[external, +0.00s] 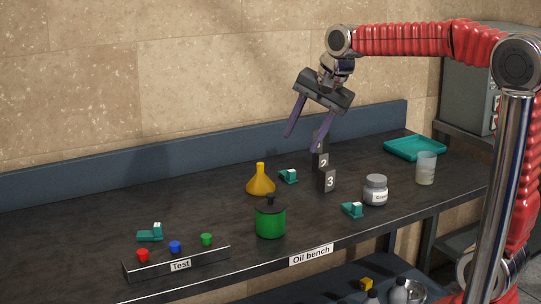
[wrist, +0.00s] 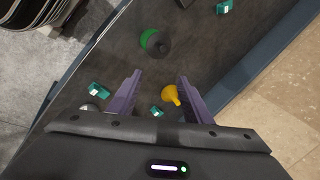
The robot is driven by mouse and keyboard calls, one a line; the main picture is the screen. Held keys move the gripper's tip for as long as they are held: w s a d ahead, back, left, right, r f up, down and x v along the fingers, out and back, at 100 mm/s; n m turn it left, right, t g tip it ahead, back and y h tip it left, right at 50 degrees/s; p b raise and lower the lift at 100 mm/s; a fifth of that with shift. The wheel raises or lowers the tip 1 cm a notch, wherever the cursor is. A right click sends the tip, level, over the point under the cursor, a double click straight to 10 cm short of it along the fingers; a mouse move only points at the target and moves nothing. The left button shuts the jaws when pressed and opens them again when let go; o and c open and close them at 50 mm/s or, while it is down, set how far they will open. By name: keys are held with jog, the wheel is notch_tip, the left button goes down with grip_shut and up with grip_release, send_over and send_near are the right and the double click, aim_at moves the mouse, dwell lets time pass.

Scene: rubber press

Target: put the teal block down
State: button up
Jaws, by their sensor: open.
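Three small teal blocks with pale parts rest on the dark bench (external: 80,215). One teal block (external: 150,233) is at the left, behind the test strip. A second teal block (external: 288,176) is just right of the yellow funnel. A third teal block (external: 352,210) is near the front edge, by the grey jar. The wrist view shows them at the top (wrist: 223,6), between the fingers (wrist: 156,111) and at left (wrist: 97,89). My gripper (external: 302,143) is open, with nothing between its purple fingers, raised above the rear of the bench. No block is held.
A yellow funnel (external: 260,182), a green container (external: 270,220) and a grey jar (external: 375,190) stand on the bench. Dark numbered blocks (external: 326,180) stand below my gripper. A clear beaker (external: 426,169) and teal tray (external: 414,147) are at right. A test strip (external: 205,260) holds coloured knobs.

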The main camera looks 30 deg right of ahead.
jog(key=s+d+f+n, duration=0.2)
jog(key=s+d+n, duration=0.1)
jog(key=s, duration=0.4)
jog(key=s+d+f+n+t+h, duration=0.1)
jog(key=s+d+f+n, duration=0.2)
jog(key=s+d, duration=0.3)
jog(key=s+d+f+n+h, duration=0.1)
jog(key=s+d+n, duration=0.3)
jog(key=s, duration=0.4)
jog(key=shift+s+d+f, duration=0.2)
jog(key=shift+d+f, duration=0.45)
jog(key=shift+f, duration=0.2)
jog(key=shift+c, duration=0.7)
jog(key=shift+d, duration=0.1)
